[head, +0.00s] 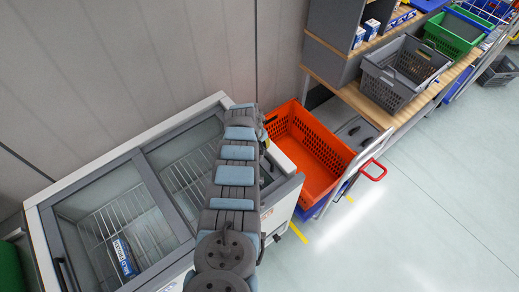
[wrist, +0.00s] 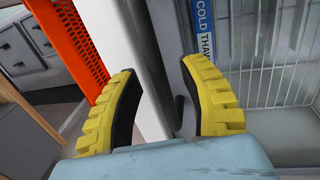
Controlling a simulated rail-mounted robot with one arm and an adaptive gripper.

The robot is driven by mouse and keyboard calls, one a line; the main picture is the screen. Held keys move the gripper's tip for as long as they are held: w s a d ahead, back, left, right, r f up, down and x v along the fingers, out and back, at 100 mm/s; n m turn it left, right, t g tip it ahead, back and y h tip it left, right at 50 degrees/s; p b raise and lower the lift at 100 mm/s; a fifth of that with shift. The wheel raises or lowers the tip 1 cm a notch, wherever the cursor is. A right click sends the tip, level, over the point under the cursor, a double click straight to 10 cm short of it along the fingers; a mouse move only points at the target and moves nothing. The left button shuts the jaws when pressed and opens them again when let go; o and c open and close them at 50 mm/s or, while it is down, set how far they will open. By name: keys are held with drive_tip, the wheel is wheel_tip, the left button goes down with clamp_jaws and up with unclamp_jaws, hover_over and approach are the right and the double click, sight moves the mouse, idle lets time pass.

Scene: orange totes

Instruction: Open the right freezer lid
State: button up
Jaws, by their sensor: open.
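The chest freezer (head: 45,208) has a white rim and two glass lids in grey frames. The right freezer lid (head: 183,150) lies flat and looks shut; my arm covers its right end. In the wrist view the lid's grey frame (wrist: 180,72) and a dark handle (wrist: 178,115) show between or just behind the fingers. My gripper (wrist: 159,68) is open, with yellow-backed, black-padded fingers spread above the white rim and the lid's edge. Contact with the handle cannot be told. In the head view the gripper is mostly hidden by my arm.
An orange tote (head: 308,150) stands close to the freezer's right end. A blue and white box (head: 125,258) lies in a wire basket under the left lid (head: 100,215). A wall runs behind. A shelf with a grey crate (head: 395,80) stands right; the floor in front is clear.

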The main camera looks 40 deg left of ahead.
idle(0.4)
clamp_jaws()
drive_tip(key=shift+f, duration=0.1)
